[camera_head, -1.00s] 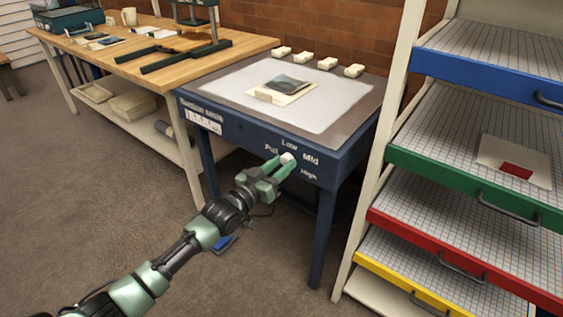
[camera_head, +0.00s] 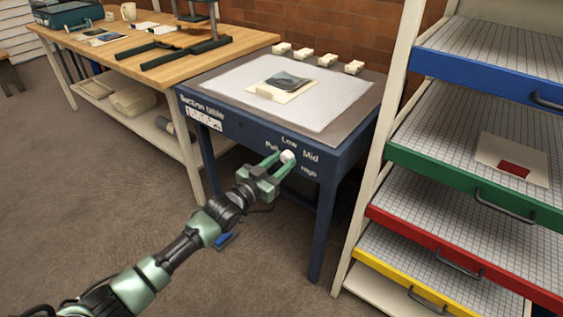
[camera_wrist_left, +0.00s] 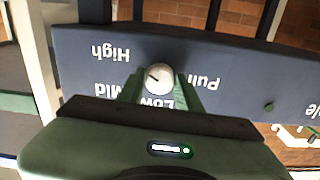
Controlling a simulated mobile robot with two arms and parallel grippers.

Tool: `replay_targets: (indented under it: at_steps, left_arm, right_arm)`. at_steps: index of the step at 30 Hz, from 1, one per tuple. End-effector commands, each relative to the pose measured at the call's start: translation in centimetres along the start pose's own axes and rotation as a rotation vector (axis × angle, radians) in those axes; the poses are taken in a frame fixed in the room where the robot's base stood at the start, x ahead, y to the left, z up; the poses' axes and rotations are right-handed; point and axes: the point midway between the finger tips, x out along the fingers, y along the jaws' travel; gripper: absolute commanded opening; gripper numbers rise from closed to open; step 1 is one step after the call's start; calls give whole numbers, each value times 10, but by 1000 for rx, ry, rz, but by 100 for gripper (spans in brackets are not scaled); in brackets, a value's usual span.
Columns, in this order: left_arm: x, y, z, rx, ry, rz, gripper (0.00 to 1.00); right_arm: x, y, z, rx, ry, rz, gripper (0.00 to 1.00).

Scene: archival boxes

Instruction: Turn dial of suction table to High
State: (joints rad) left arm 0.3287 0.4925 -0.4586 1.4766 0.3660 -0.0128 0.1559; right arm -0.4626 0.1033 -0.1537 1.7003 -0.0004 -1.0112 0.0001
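The suction table (camera_head: 240,128) is a dark blue table with a dial on its front panel. The round white dial (camera_head: 287,156) also shows in the left wrist view (camera_wrist_left: 158,79), which sees the panel upside down. Labels Low, Mid and High and a partly covered one surround the dial. A short dark mark on the dial points left in the wrist view, roughly between Mid and High. My left gripper (camera_head: 280,163) is open in front of the panel. Its green fingers stand on either side of the dial; I cannot tell whether they touch it. My right gripper is not in view.
On the suction table lie a pale sheet with a dark photo (camera_head: 287,80) and several small white blocks (camera_head: 327,60). A rack with coloured drawers (camera_head: 470,183) stands close on the right. A wooden workbench (camera_head: 180,68) stands left. Floor in front is mostly clear.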

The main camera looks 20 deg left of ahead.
Motion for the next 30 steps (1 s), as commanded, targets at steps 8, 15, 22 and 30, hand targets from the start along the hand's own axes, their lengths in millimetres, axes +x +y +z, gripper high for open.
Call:
replay_targets:
  at_steps: [8,15,22,30]
  left_arm:
    - [0,0,1,-1,-2,0,56]
    - [-11,0,1,-2,-3,0,56]
    - [-51,0,2,-1,-6,0,56]
    - [-78,0,1,-1,-3,1,56]
  right_arm:
    - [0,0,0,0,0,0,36]
    - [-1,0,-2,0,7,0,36]
    - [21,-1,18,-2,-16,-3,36]
    - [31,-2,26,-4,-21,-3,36]
